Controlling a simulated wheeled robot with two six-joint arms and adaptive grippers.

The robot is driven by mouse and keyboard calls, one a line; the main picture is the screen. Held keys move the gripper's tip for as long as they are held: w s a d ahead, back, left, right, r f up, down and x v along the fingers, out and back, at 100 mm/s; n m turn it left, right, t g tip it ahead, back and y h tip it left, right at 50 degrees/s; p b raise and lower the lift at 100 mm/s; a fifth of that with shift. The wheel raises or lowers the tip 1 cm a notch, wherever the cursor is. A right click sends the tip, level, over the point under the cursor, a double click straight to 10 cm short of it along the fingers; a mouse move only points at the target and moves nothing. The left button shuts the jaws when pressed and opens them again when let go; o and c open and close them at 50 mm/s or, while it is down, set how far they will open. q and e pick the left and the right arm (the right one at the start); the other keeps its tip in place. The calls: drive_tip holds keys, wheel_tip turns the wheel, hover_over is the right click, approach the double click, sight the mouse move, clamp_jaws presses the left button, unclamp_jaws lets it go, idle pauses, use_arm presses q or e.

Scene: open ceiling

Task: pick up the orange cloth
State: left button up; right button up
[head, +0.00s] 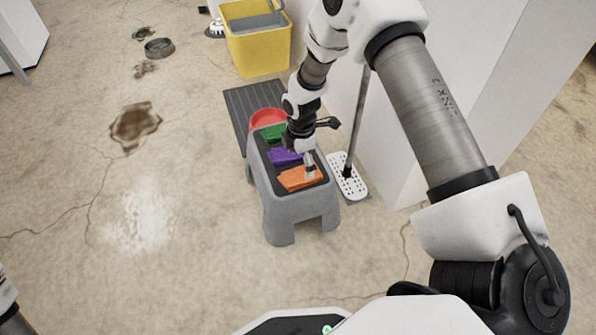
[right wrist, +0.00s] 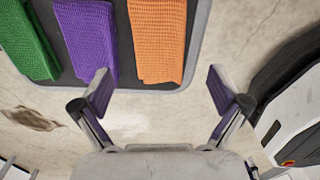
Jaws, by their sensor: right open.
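The orange cloth (head: 292,180) lies folded flat on the front end of a grey step stool (head: 290,209). In the right wrist view the orange cloth (right wrist: 157,40) is at the top centre, beyond the fingertips and roughly between their lines. My right gripper (head: 310,170) is over the stool and covers part of the cloth in the head view. In the right wrist view my right gripper (right wrist: 161,88) is open with nothing between its fingers. It looks apart from the cloth. My left gripper is out of view.
A purple cloth (head: 283,157) and a green cloth (head: 271,133) lie on the stool behind the orange one. A yellow bucket (head: 258,50) stands behind. Floor to the left is mostly clear.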

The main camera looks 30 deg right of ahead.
sight(299, 173)
drive_tip(key=f+b, duration=0.1)
drive_tip(key=f, duration=0.1)
drive_tip(key=f+b, duration=0.3)
drive_tip(key=shift+w+a+f, duration=0.1)
drive_tip(key=shift+a+f, duration=0.15)
drive_tip(key=shift+f, duration=0.1)
drive_tip(key=shift+r, duration=0.15)
drive_tip(key=c, duration=1.2)
